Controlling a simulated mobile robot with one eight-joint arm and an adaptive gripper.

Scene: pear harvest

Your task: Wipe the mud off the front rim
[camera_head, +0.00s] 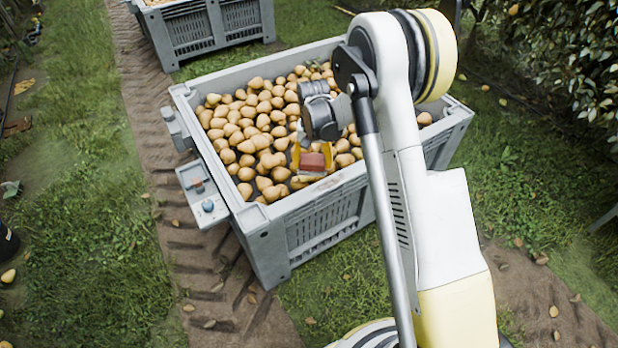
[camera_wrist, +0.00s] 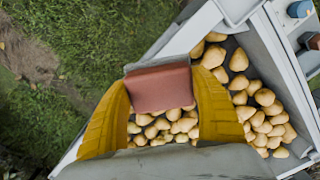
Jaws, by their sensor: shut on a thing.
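The large grey crate (camera_head: 310,222) is full of pears (camera_head: 245,125), and its front rim (camera_head: 285,205) faces me. The rim also shows in the wrist view (camera_wrist: 190,35) as a pale diagonal band. My gripper (camera_head: 312,157) has yellow fingers shut on a reddish-brown block (camera_head: 313,162), which looks like a sponge. In the wrist view the block (camera_wrist: 160,88) sits between both fingertips and hides part of the rim. In the head view it appears over the pears just inside the front rim; I cannot tell whether it touches anything.
A second grey crate (camera_head: 210,28) stands behind. A muddy track (camera_head: 165,130) runs along the left, with grass around. Foliage (camera_head: 560,60) fills the upper right.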

